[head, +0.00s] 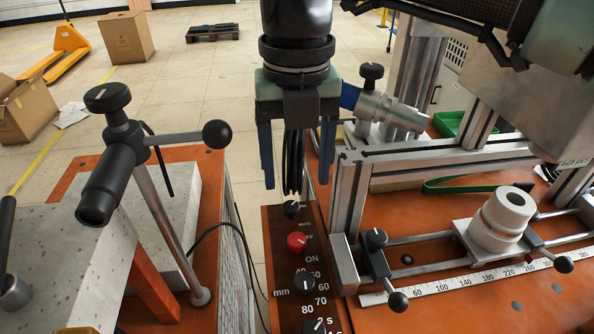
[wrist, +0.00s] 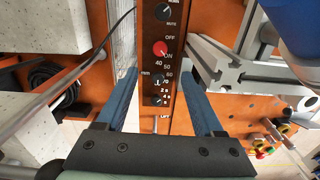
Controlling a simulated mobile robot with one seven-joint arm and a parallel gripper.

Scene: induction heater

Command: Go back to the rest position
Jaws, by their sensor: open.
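My gripper (head: 297,160) hangs in the upper middle of the head view, pointing down with its two blue fingers apart and nothing between them. It is above the far end of the control panel (head: 283,250), a dark strip with knobs and a red switch (head: 297,241). In the wrist view the open fingers (wrist: 168,105) frame the same panel, with its red switch (wrist: 160,48) and black knobs. The fingers appear apart from the panel.
Right of the panel is the induction heater's metal frame (head: 349,205), with a ring-shaped workpiece (head: 497,222) on rails beside a ruler (head: 420,286). Left is a black-handled post (head: 165,215) by grey blocks. Cardboard boxes (head: 126,37) and a pallet (head: 213,32) stand on the open floor behind.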

